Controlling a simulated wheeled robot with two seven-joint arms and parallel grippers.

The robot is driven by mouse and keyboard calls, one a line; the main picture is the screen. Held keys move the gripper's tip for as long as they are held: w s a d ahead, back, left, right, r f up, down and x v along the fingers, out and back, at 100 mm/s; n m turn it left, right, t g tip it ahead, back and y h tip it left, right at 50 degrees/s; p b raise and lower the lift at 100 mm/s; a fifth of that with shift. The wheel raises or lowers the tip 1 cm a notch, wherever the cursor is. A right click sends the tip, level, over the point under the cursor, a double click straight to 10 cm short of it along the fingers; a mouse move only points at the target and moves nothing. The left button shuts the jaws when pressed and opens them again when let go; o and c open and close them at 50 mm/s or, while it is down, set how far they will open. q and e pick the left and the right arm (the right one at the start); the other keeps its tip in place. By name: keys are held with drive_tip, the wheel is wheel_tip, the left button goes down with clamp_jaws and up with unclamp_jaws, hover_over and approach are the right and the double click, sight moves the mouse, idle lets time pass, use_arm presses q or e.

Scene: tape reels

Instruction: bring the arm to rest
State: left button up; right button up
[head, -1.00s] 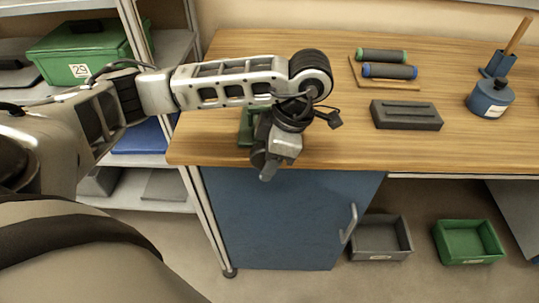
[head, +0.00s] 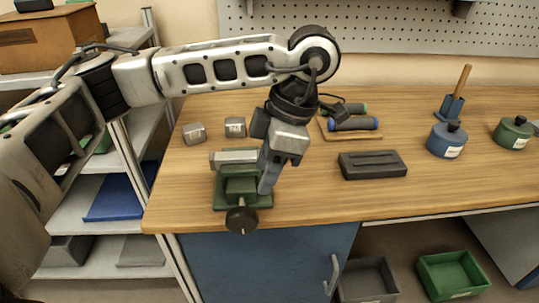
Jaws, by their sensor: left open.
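My left arm (head: 220,66) comes in from the left, and its forearm reaches across above the left part of the workbench. My left gripper (head: 269,181) hangs from the wrist and points down, just right of a green vise (head: 236,192). It is open, and I see nothing held in it. The fingers overlap the vise's right side in the picture; I cannot tell whether they touch it. My right gripper is not in view.
The wooden bench (head: 310,205) bears two small metal blocks (head: 235,127), a dark grey block (head: 372,165), rollers on a board (head: 353,124), a blue pot (head: 447,141) and a green pot (head: 513,133). A shelf (head: 75,215) stands left. The bench's front middle is clear.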

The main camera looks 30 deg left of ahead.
use_arm(q)
drive_tip(key=shift+v, duration=0.85)
